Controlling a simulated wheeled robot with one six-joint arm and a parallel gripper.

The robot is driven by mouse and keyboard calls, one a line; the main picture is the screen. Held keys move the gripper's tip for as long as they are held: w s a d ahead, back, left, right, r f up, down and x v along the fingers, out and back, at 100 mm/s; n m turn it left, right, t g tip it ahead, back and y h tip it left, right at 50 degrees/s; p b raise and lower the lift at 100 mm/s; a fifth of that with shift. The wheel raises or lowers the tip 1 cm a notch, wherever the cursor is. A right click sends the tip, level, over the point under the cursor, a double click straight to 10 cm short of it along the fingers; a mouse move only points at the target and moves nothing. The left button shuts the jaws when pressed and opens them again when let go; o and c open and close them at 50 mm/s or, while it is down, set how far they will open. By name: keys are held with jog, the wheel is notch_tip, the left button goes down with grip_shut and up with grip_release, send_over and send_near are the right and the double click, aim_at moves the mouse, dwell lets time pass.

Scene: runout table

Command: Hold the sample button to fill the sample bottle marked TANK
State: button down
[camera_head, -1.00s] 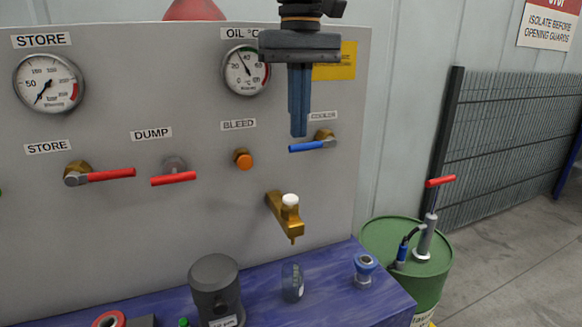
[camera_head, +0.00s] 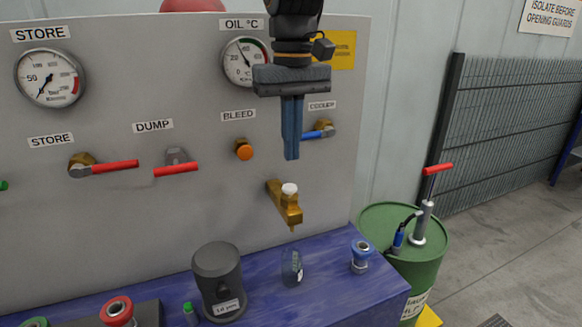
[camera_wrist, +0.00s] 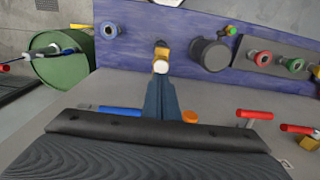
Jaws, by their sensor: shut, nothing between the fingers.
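The brass sample tap (camera_head: 285,206) sticks out from the grey panel, with a white round button (camera_head: 289,189) on its top. A small clear bottle (camera_head: 291,268) stands on the blue bench below the tap's spout; any marking on it is too small to read. My gripper (camera_head: 291,157) is shut and empty, pointing down above the white button with a gap between them. In the wrist view the shut fingertips (camera_wrist: 161,78) lie close to the white button (camera_wrist: 160,67), and the tap (camera_wrist: 163,52) shows just beyond it.
A blue-handled cooler valve (camera_head: 318,134) is just right of my fingers. An orange bleed knob (camera_head: 244,149) is to the left. A green drum (camera_head: 385,240) stands right.

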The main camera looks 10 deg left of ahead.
aim_at(291, 187)
jog(key=shift+f+p, duration=0.85)
jog(key=shift+f, duration=2.2)
